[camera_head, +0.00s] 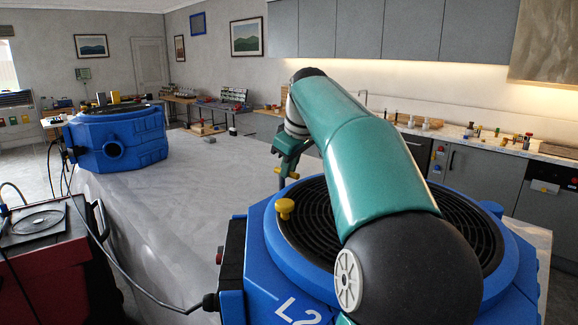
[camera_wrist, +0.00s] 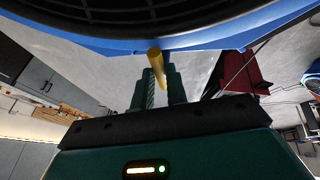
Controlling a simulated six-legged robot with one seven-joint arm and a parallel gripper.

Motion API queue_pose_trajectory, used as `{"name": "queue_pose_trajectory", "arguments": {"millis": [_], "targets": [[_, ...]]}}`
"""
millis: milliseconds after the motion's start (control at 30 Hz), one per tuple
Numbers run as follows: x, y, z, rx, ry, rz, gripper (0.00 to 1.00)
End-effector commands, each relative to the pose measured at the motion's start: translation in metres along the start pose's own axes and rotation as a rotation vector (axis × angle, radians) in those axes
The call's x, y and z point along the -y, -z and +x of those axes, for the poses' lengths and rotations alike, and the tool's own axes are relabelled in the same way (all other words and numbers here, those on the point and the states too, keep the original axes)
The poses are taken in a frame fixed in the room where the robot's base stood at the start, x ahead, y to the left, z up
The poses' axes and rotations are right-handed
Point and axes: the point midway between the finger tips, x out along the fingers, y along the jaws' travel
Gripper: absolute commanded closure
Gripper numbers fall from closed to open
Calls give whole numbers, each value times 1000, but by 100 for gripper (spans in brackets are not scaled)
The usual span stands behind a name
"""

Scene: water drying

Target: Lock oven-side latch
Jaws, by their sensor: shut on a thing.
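A large blue round-topped unit (camera_head: 262,262) marked "L2" stands at the lower right in the head view, with a black ribbed grille on top. My gripper (camera_head: 286,178) is at the unit's far left edge, beyond that knob. In the wrist view, my gripper (camera_wrist: 160,88) is shut on a yellow latch handle (camera_wrist: 156,64), which lies between the two fingers just beside the blue rim (camera_wrist: 205,38). My arm covers much of the grille. Whether the latch is locked cannot be told.
A second blue unit (camera_head: 118,138) stands at the far left of the grey table (camera_head: 190,195). A black cable runs along the table's left side. A red cabinet (camera_head: 50,265) stands at lower left. The middle of the table is mostly clear.

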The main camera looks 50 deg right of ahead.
Motion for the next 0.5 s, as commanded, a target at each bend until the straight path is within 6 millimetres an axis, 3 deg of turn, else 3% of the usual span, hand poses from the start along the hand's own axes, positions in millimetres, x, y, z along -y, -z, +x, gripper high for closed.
{"name": "queue_pose_trajectory", "arguments": {"millis": [133,167,233,500], "targets": [[0,0,0,0,0,0,100],[0,0,0,0,0,0,80],[0,0,0,0,0,0,66],[0,0,0,0,-1,1,64]]}}
